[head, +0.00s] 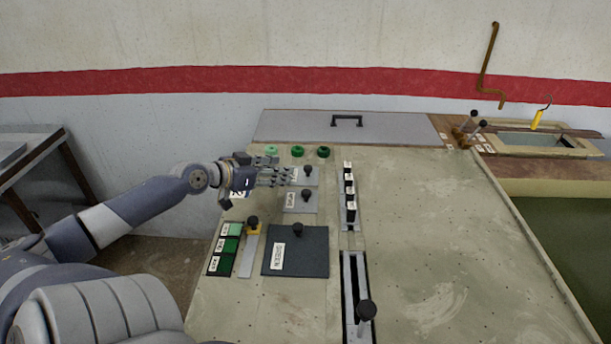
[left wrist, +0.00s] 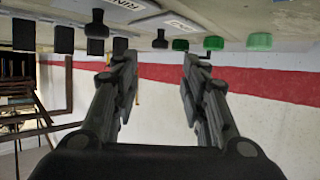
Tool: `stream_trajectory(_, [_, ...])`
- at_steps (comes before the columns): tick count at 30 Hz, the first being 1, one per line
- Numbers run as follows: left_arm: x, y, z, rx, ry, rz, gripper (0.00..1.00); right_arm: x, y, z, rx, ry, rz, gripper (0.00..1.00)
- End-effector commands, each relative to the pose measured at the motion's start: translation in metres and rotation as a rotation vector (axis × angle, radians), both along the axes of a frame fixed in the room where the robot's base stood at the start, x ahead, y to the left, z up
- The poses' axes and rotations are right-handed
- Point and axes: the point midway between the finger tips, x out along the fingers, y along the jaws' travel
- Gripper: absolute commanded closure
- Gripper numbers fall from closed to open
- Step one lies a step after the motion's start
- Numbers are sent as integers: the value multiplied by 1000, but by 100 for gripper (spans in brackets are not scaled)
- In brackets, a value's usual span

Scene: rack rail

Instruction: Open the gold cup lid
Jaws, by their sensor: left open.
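A small gold piece (head: 254,231) with a dark round knob on top sits at the upper end of a narrow grey strip, left of centre on the panel in the head view. I cannot tell whether its lid is a separate part. My left gripper (head: 289,177) is above the panel, farther back and to the right of the gold piece, near the back grey plate. It is open; its two fingers are apart with nothing between them in the left wrist view (left wrist: 158,65). My right gripper is not in view.
Grey plates with dark knobs, a large dark plate (head: 310,255), green labelled tiles (head: 225,250) and green rings (head: 297,151) crowd the panel's left side. A slotted rail (head: 349,285) carries a black knob (head: 366,310). The panel's right side (head: 450,250) is mostly clear.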

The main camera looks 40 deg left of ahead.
Motion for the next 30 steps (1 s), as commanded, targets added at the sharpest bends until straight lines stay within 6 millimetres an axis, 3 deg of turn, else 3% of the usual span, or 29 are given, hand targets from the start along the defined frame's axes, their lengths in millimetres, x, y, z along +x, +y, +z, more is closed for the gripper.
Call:
stream_trajectory(3, [4,-1,-2,1,-1,-2,59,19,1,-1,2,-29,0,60])
stream_trajectory(7, [14,-2,-5,1,-2,-3,59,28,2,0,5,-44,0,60])
stream_trajectory(21, [55,-4,-23,0,-4,2,59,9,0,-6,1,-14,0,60])
stream_trajectory(30, [77,-7,-31,0,-4,1,59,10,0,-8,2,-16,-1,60])
